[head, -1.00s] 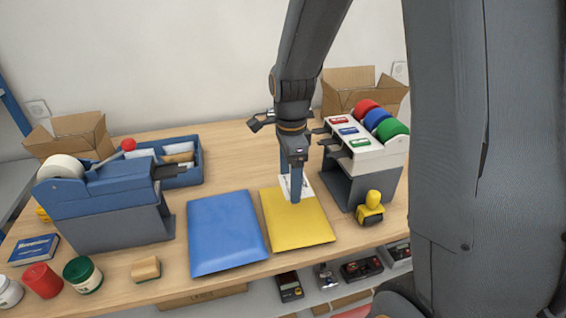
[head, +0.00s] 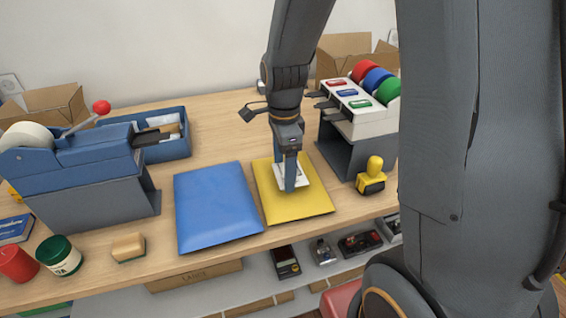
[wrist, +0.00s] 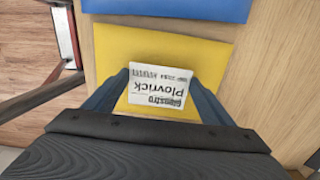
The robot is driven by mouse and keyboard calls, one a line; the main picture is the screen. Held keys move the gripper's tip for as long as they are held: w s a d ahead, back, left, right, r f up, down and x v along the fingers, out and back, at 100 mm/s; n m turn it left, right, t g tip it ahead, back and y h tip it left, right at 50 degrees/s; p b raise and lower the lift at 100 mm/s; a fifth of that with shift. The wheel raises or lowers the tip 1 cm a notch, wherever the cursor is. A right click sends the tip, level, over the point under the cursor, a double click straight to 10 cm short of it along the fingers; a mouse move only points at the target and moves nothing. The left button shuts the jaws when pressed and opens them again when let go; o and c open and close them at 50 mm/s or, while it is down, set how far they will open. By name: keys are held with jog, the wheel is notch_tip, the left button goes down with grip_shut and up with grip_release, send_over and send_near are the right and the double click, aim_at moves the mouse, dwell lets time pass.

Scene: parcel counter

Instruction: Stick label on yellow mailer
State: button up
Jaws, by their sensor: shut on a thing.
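The yellow mailer (head: 313,206) lies flat on the wooden counter, and it also shows in the wrist view (wrist: 180,50). My gripper (head: 290,185) points down over the mailer, shut on a white label (wrist: 158,88) with black print reading "Plovrick". In the wrist view a finger stands on each side of the label, and the label lies within the mailer's outline. In the head view the label (head: 281,173) shows between and behind the fingers. I cannot tell whether its underside touches the mailer.
A blue mailer (head: 215,208) lies just left of the yellow one. A yellow-handled stamp (head: 372,178) and a label dispenser with coloured rolls (head: 345,110) stand to the right. A blue tape dispenser (head: 80,175) stands left. The counter's front edge (head: 200,262) is close.

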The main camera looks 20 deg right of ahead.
jog(key=shift+f, duration=0.65)
jog(key=o, duration=0.7)
jog(key=shift+o, duration=0.2)
jog(key=shift+r, duration=0.15)
jog(key=shift+r+p, duration=2.25)
jog(key=shift+r, duration=0.35)
jog(key=shift+r, duration=0.1)
notch_tip(320, 180, up, 8)
jog(key=p, duration=0.6)
jog(key=shift+p, duration=0.35)
